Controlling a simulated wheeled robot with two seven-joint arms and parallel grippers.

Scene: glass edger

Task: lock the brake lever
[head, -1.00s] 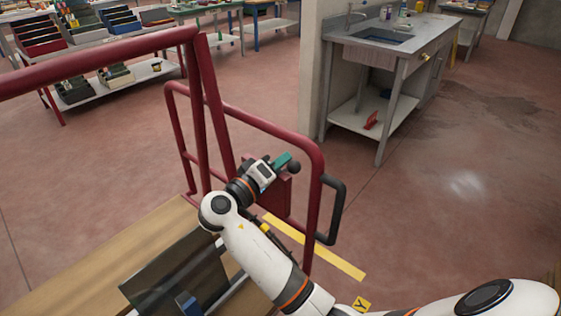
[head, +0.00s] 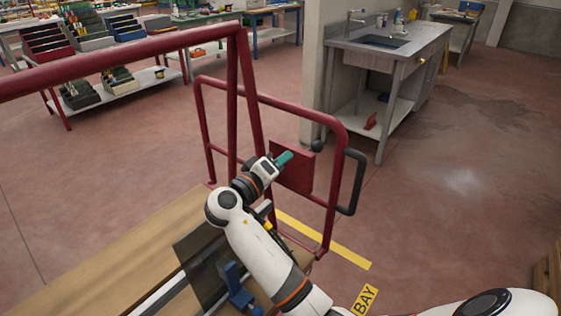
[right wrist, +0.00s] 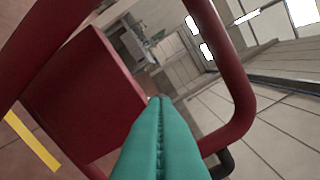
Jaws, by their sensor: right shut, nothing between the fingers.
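A red plate (head: 294,168) is fixed in the red tubular end frame of a cart. A dark round knob (head: 317,146), which looks like the brake lever's end, shows at the plate's upper right edge; its arm is hidden. My right gripper (head: 285,158) has its teal fingers shut and empty, in front of the plate in the head view, left of the knob. In the right wrist view the fingers (right wrist: 160,125) are pressed together, right of the red plate (right wrist: 85,90). Contact cannot be told. My left gripper is out of view.
The cart's red tube (head: 333,200) and black handle (head: 355,185) stand right of the gripper. Dark glass (head: 200,262) and a blue clamp (head: 236,285) are below my arm.

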